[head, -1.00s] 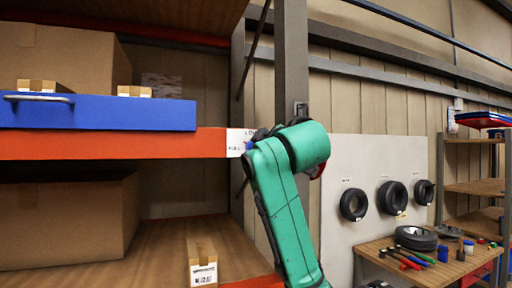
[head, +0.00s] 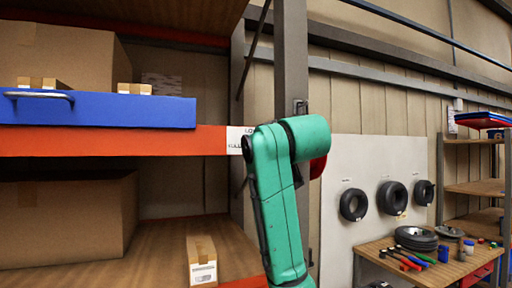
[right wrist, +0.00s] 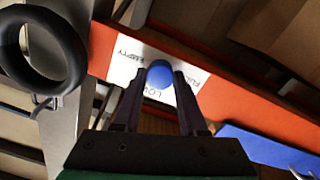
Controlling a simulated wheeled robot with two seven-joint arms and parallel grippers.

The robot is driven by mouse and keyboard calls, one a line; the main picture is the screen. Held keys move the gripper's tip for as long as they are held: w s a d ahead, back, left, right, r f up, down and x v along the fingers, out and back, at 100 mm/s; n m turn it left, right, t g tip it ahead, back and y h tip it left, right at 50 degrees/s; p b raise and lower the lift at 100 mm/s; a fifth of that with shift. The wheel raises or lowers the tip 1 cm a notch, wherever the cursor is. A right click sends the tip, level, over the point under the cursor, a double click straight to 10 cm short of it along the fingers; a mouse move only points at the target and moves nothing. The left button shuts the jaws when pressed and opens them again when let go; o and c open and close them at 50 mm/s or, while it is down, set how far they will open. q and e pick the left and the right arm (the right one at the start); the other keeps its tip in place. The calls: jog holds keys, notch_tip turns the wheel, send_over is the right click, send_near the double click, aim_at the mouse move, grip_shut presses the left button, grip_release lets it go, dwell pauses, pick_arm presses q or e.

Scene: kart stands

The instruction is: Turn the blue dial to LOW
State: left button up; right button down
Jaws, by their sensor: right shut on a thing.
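The blue dial (right wrist: 160,73) sits on a white label plate (right wrist: 133,50) on the orange beam. EMPTY, FULL and LOW are printed around it, with LOW partly covered below the dial. My right gripper (right wrist: 159,79) is shut on the dial, one dark finger on each side. I cannot tell which word the dial points to. In the head view, my green right arm hides the dial and gripper; only the left part of the plate (head: 235,139) shows. My left gripper is not in view.
A blue drawer (head: 110,112) with a metal handle is left of the plate. Cardboard boxes (head: 60,222) stand on the shelves. A grey post (head: 292,60) rises behind my arm. A wooden bench (head: 428,268) with tools and a tyre stands at right.

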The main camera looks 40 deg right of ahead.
jog(key=m+b, duration=0.1)
jog(key=m, duration=0.4)
dwell(0.5)
jog(key=shift+c, duration=2.2)
grip_release()
